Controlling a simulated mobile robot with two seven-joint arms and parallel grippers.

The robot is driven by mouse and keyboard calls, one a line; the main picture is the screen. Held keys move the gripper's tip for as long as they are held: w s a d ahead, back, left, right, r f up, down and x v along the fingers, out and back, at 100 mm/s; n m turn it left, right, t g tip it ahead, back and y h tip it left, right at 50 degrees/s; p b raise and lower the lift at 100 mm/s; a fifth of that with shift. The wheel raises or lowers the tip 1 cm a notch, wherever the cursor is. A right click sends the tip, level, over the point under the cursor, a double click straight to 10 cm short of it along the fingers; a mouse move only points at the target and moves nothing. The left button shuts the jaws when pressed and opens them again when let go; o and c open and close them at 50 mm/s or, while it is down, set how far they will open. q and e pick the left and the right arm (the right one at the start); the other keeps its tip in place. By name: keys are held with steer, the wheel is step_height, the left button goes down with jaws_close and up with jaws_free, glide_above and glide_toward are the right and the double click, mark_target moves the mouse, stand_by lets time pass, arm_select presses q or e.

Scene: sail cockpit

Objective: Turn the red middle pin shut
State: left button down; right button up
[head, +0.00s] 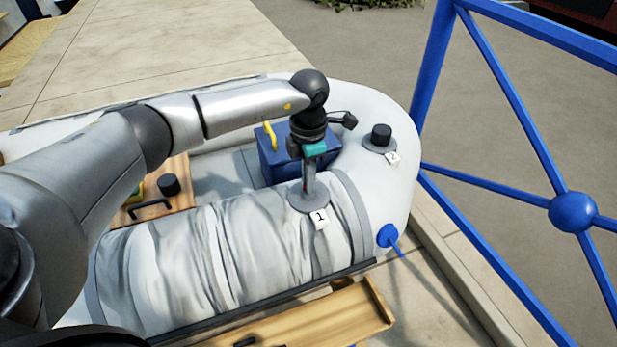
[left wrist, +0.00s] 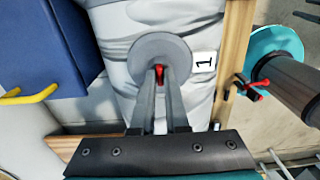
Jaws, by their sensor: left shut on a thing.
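The red pin (left wrist: 159,74) stands in the middle of a round grey valve (left wrist: 152,48) on the pale tube of an inflatable boat. In the head view this valve (head: 305,203) has a white tag marked 1 beside it. My left gripper (head: 308,188) points down over the valve. In the left wrist view its two fingertips (left wrist: 160,84) are closed on the pin, one on each side. The fingers hide part of the pin, and I cannot tell which way it is turned. My right gripper is in neither view.
A blue box (head: 278,165) with a yellow handle stands behind the valve. A second valve with a black cap (head: 381,134) is on the tube at the right. A black cap (head: 169,184) sits on the wooden seat. Blue railing (head: 487,93) runs along the right.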

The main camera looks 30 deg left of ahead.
arm_select(q)
steer(key=shift+w, duration=0.1)
steer(key=c, duration=1)
jaws_free()
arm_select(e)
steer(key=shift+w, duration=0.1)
arm_select(q)
steer(key=shift+o, duration=0.2)
steer(key=shift+r, duration=0.65)
step_height(320, 180, up, 14)
steer(key=p, duration=0.4)
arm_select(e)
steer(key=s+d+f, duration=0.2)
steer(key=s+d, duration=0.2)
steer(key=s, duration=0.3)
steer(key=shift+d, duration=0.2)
